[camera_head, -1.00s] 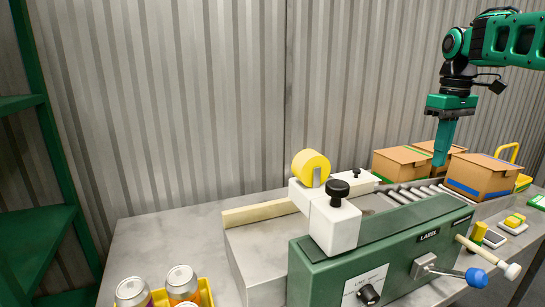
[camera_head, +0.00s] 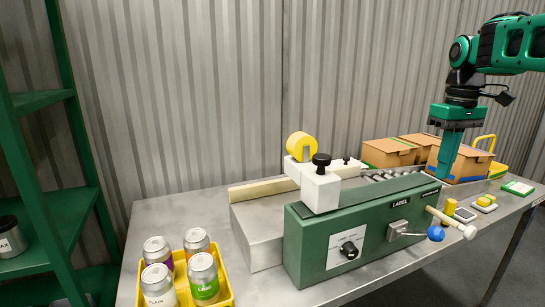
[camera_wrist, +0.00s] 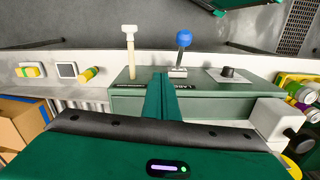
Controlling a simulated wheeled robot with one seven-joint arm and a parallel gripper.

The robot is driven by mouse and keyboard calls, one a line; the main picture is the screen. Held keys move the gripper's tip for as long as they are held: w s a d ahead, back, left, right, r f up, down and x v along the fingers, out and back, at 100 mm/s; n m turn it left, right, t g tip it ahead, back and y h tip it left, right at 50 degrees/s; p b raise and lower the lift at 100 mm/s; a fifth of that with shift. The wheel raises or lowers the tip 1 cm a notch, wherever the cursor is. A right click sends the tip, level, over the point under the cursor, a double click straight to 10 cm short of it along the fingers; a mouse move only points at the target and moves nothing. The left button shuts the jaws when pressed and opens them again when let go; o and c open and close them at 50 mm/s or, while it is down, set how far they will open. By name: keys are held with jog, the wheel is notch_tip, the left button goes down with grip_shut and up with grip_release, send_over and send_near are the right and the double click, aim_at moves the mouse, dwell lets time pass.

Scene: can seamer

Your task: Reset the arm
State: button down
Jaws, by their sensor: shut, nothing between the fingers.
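My gripper (camera_head: 447,172) is green and hangs fingers-down at the right, in front of the cardboard boxes in the head view. It is shut and empty. In the wrist view its closed fingers (camera_wrist: 160,98) show over the green label machine. The green label machine (camera_head: 375,235) stands on the grey table, with a white head, a yellow roll (camera_head: 301,146), a black dial (camera_head: 349,249) and a blue-knobbed lever (camera_head: 436,233). In the wrist view the lever's blue knob (camera_wrist: 183,38) and a cream rod (camera_wrist: 130,50) lie just beyond the fingers.
Several cans stand in a yellow tray (camera_head: 222,268) at the front left. Cardboard boxes (camera_head: 388,152) stand behind the machine's rollers. Small yellow and white items (camera_head: 484,203) lie at the table's right. A green shelf (camera_head: 62,240) is at the left. Space above the machine's left is clear.

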jog(key=s+f+m, duration=0.4)
jog(key=s+f, duration=0.5)
jog(key=s, duration=0.6)
jog(key=s+f+m, duration=0.5)
jog(key=s+f, duration=0.5)
jog(key=s, duration=0.5)
jog(key=shift+m, duration=0.3)
jog(key=shift+w+f, duration=0.2)
jog(key=shift+w, duration=0.4)
